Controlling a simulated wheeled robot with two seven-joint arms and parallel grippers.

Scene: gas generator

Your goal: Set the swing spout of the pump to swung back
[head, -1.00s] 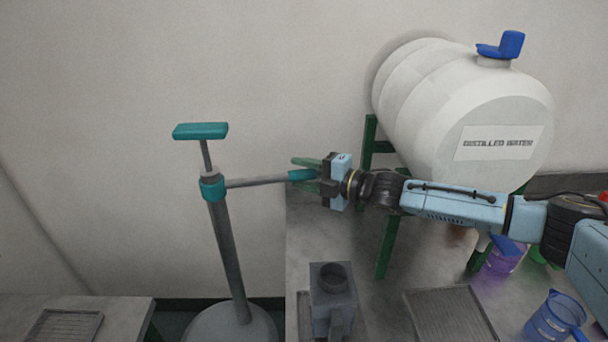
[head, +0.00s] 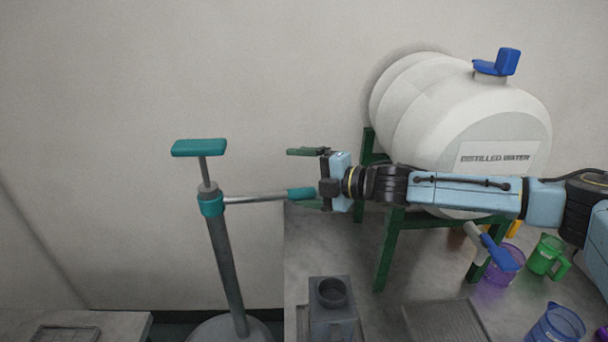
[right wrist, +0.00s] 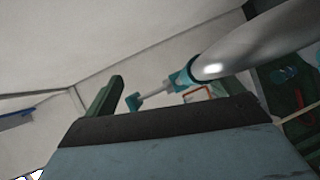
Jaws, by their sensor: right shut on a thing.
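The pump (head: 224,262) stands left of the bench, with a teal T-handle (head: 199,148) on top and a teal collar (head: 210,204). Its swing spout (head: 255,198), a thin grey tube with a teal end, points right from the collar toward the bench. My right gripper (head: 305,178) is at the spout's teal end, shut on it; one green finger shows above it, the other partly behind it. In the right wrist view one finger (right wrist: 103,97) shows beside the pump's handle (right wrist: 132,102) and collar (right wrist: 183,77). My left gripper is not in view.
A white distilled-water tank (head: 450,130) on a green stand (head: 383,250) is behind my right forearm. A grey box with a round opening (head: 332,310), a ribbed tray (head: 446,320) and coloured jugs (head: 545,257) are on the bench. The wall left of the pump is clear.

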